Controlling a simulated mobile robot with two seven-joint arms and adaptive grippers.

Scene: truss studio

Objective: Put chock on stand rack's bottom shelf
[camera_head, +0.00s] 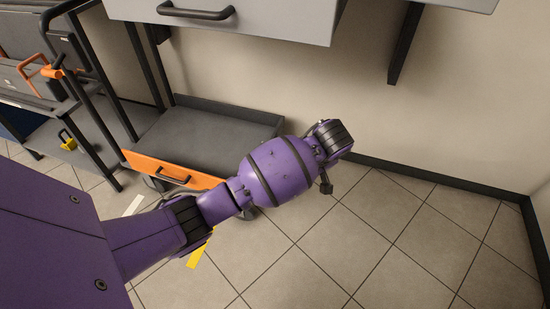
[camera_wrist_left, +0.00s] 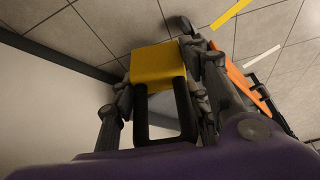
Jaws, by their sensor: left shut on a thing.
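In the left wrist view, a yellow chock (camera_wrist_left: 158,62) with a black looped part sits between the fingers of my left gripper (camera_wrist_left: 160,92), which is shut on it above the tiled floor. In the head view my purple left arm hides the chock and most of this gripper. The black-framed stand rack (camera_head: 126,82) is at the left of the head view, with a grey low shelf (camera_head: 95,140). A small yellow and black object (camera_head: 67,141) is on that shelf. My right gripper is in neither view.
A grey drawer unit (camera_head: 270,22) hangs above. Orange-handled cases (camera_head: 35,75) sit on the rack's upper level. The tiled floor (camera_head: 400,235) at right is clear.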

